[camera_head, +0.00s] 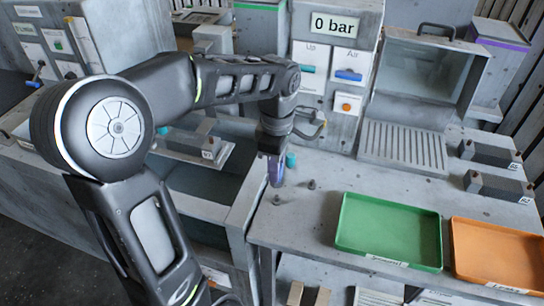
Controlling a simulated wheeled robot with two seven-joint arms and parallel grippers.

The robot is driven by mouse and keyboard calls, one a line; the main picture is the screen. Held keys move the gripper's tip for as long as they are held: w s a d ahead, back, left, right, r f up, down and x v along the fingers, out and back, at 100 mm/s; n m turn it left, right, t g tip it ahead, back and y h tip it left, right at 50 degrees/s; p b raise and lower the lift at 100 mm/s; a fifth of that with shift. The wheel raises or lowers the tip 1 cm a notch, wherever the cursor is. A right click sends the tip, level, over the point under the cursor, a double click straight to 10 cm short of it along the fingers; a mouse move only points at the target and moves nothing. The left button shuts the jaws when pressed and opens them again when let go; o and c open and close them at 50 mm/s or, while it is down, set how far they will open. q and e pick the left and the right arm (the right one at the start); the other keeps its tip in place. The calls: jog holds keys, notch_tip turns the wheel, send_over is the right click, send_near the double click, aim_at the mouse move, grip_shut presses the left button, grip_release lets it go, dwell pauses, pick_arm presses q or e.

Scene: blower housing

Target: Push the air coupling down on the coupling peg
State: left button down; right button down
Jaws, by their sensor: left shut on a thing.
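My left gripper (274,152) points down over the near left part of the worktop, below the black wrist. A second short dark peg (312,185) stands to the right. A small teal piece (291,160) shows just right of the gripper. My right gripper is not in view.
A green tray (390,266) and an orange tray (500,283) lie at the front right. Behind stand a panel reading "0 bar" (333,25), a slotted grey plate (405,148) and dark blocks (490,153). An open recess (205,180) lies left of the worktop edge.

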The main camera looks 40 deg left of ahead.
pick_arm(q)
jog(key=shift+w+d, duration=0.15)
jog(key=shift+w, duration=0.05)
jog(key=shift+a+f, duration=0.1)
jog(key=shift+a, duration=0.3)
jog(key=shift+d+f, duration=0.1)
jog(key=shift+d, duration=0.1)
jog(key=shift+f+b, duration=1.4)
jog(key=shift+f, duration=0.45)
jog(key=shift+f, duration=0.1)
jog(key=shift+f+b, duration=0.6)
jog(key=shift+b, duration=0.1)
jog(key=shift+f, duration=0.15)
